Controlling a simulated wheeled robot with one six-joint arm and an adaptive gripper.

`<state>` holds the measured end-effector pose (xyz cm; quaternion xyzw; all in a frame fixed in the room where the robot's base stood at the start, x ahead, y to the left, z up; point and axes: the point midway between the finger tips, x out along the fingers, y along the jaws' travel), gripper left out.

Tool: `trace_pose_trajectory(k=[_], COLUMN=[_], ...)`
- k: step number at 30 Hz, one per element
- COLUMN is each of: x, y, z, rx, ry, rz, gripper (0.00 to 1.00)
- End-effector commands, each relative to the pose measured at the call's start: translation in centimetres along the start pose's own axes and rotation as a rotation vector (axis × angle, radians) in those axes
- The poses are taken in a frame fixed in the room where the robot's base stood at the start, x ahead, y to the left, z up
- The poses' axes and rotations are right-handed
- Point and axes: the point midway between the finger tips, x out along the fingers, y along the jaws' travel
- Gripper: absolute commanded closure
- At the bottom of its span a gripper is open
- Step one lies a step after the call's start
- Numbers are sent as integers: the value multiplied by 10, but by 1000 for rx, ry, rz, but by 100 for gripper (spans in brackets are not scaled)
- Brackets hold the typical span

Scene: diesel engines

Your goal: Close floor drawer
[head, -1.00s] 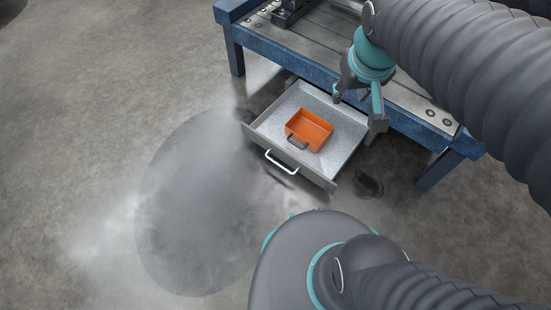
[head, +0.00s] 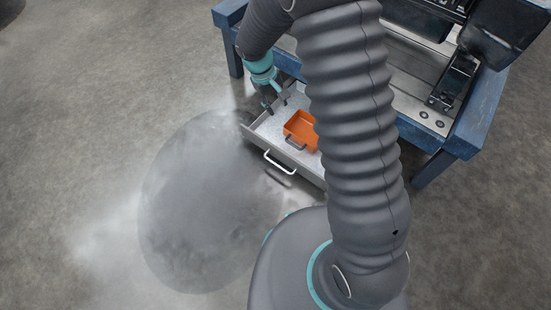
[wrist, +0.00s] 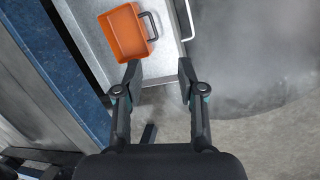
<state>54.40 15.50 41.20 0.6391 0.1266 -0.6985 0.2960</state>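The floor drawer (head: 261,129) is pulled out from under the blue workbench, with a light handle (head: 281,163) on its front. An orange bin (head: 301,124) with a dark handle lies inside it. My gripper (head: 277,106) is over the drawer's left end, close to its side wall; contact cannot be told. In the wrist view my gripper (wrist: 158,72) has its fingers spread with nothing between them. That view also shows the drawer (wrist: 165,57), the orange bin (wrist: 128,33) and part of the handle (wrist: 187,18). My arm hides the drawer's right part in the head view.
The blue workbench (head: 469,137) stands above and behind the drawer, with dark engine parts (head: 458,80) on top. Its legs reach the floor on both sides. The concrete floor (head: 90,130) to the left and in front is clear.

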Motion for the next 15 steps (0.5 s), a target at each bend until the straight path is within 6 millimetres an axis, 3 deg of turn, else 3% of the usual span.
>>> trace_pose_trajectory(k=[3, 9, 15], x=[41, 108, 153], y=[-24, -62, -87], z=[-19, -37, -42], rx=[-74, -184, -257], ry=[-53, -124, -167], rz=[14, 38, 56], gripper=[61, 61, 61])
